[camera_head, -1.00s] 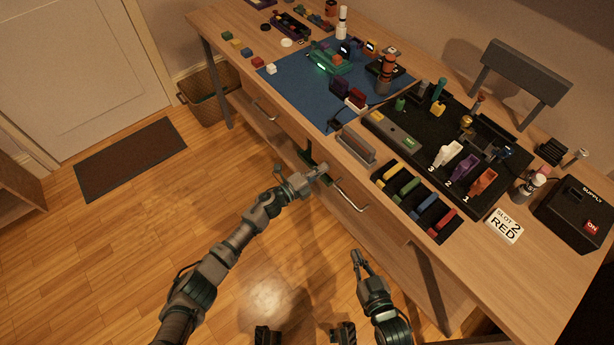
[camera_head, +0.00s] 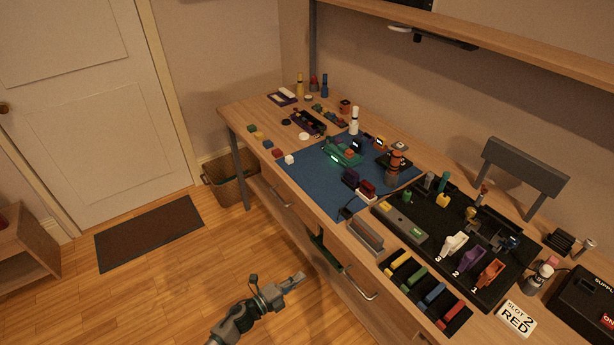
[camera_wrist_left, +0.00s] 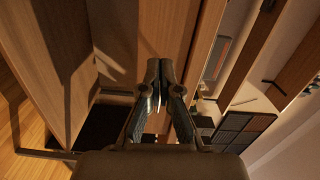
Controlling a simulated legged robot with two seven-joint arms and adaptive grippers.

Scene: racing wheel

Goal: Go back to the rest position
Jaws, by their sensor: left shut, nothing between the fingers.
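My left gripper (camera_head: 292,284) is shut and empty in the head view, over the floor in front of the workbench (camera_head: 236,108) and left of its drawer handles. The left wrist view also shows the left gripper (camera_wrist_left: 160,66), with its fingertips together and nothing between them. Wooden panels of furniture lie beyond the fingers there. My right gripper is out of view in the head view.
The workbench carries a blue mat (camera_head: 318,183), a black tray (camera_head: 424,252) with several coloured parts, and a "SLOT 2 RED" card (camera_head: 516,319). A drawer handle (camera_head: 360,284) juts from its front. A basket (camera_head: 226,182) and doormat (camera_head: 150,232) are left; floor between is clear.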

